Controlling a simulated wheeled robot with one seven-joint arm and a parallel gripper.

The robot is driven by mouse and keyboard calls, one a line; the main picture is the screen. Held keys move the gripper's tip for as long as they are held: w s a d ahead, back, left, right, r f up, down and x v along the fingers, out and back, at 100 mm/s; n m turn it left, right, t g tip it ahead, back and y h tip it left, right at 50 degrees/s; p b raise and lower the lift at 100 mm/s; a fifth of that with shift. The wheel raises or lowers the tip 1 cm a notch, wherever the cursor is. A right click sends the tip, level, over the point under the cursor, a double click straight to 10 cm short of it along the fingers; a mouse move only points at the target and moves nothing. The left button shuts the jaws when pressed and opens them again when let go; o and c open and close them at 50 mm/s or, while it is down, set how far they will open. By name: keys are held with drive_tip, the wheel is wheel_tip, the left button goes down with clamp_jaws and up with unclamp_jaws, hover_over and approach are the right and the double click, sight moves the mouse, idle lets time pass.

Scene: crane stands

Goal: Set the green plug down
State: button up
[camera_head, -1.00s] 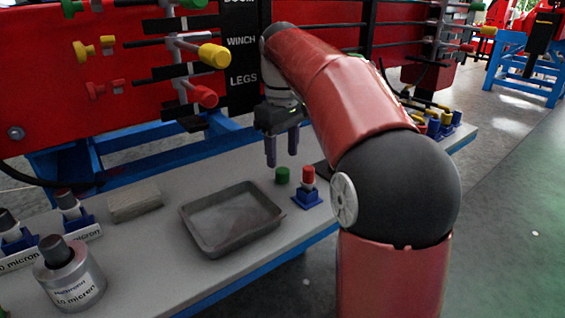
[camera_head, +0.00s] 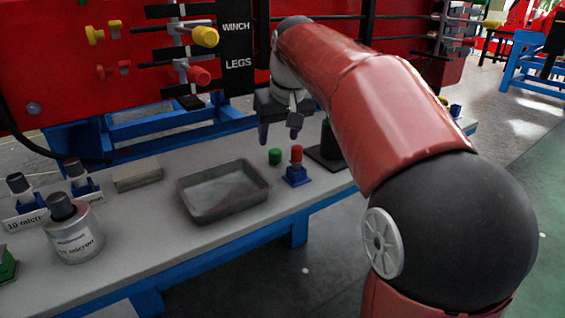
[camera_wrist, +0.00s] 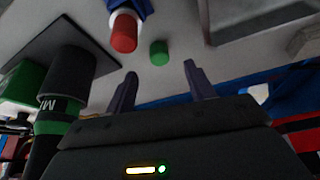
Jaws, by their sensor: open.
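The green plug (camera_head: 275,156) stands on the grey bench top, just left of the red plug in its blue holder. It also shows in the wrist view (camera_wrist: 159,53), beyond the fingertips and between their lines. My gripper (camera_head: 279,134) is open and empty above the bench, behind the green plug and apart from it. Its two fingers show spread in the wrist view (camera_wrist: 160,75). Nothing is between them.
The red plug (camera_head: 296,154) sits in a blue holder (camera_head: 297,175) close by. A grey metal tray (camera_head: 223,211) lies to the left. A dark cylinder (camera_wrist: 69,83) stands on a black plate. Labelled filter canisters (camera_head: 76,240) stand at the left. The red valve panel (camera_head: 60,70) rises behind.

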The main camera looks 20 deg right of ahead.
sight(276, 151)
drive_tip(key=x, duration=0.6)
drive_tip(key=shift+w+f+b, duration=0.15)
drive_tip(key=shift+f+b, duration=0.15)
drive_tip(key=shift+f, duration=0.05)
drive_tip(key=c, duration=1.2)
drive_tip(key=shift+o, duration=0.2)
drive_tip(key=shift+r, duration=0.15)
